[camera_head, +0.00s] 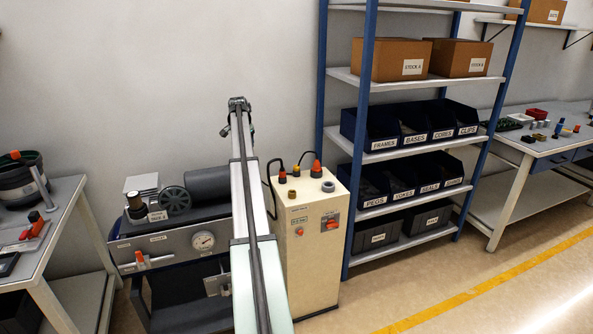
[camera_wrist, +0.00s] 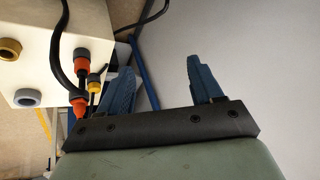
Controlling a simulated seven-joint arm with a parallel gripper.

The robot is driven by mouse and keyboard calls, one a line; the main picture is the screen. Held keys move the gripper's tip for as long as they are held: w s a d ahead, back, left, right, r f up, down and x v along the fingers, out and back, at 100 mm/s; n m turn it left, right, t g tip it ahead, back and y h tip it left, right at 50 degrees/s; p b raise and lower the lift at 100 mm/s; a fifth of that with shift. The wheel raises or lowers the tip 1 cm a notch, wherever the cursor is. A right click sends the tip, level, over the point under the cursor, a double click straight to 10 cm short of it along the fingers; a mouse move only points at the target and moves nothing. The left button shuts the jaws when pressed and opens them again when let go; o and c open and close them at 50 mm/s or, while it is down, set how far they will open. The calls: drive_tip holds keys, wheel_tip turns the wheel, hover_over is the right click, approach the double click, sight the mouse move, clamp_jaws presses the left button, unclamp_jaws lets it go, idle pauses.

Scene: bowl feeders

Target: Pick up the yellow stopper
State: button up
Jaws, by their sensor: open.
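The yellow stopper (camera_head: 296,170) is small and stands on top of the beige cabinet (camera_head: 312,243), towards its back edge, between two orange-topped pieces. It also shows in the wrist view (camera_wrist: 96,79), just left of my left finger. My gripper (camera_wrist: 161,80) is open, its two blue fingers spread with nothing between them. In the head view, my gripper (camera_head: 239,103) is up at the far end of my arm, left of and above the stopper in the picture. It appears apart from the stopper.
Orange-topped pieces (camera_head: 316,168) (camera_head: 282,176) with black cables stand close on both sides of the stopper. A tan ring (camera_head: 292,194) and a grey ring (camera_head: 328,187) are nearer the cabinet's front. A blue-framed shelf (camera_head: 360,120) stands right; a dark machine (camera_head: 208,184) stands left.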

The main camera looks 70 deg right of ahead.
drive_tip(key=s+d+f+g, duration=0.1)
drive_tip(key=s+d+g, duration=0.1)
drive_tip(key=s+d, duration=0.45)
drive_tip(key=s+d+f+g, duration=0.1)
drive_tip(key=s+d, duration=0.2)
drive_tip(key=s, duration=0.7)
approach(297, 165)
drive_tip(key=x, duration=0.3)
drive_tip(key=shift+m, duration=0.3)
drive_tip(key=shift+a+x, duration=0.2)
drive_tip(key=shift+x, duration=2.5)
drive_tip(key=shift+f, duration=0.1)
clamp_jaws()
drive_tip(key=shift+r, duration=0.55)
wheel_tip(297, 165, up, 9)
drive_tip(key=a, duration=0.1)
drive_tip(key=s+a, duration=0.3)
drive_tip(key=a, duration=0.5)
drive_tip(key=s+a, duration=0.3)
drive_tip(key=a, duration=0.5)
drive_tip(key=shift+a+f+g, duration=0.2)
drive_tip(key=shift+a+g, duration=0.05)
drive_tip(key=shift+g, duration=0.05)
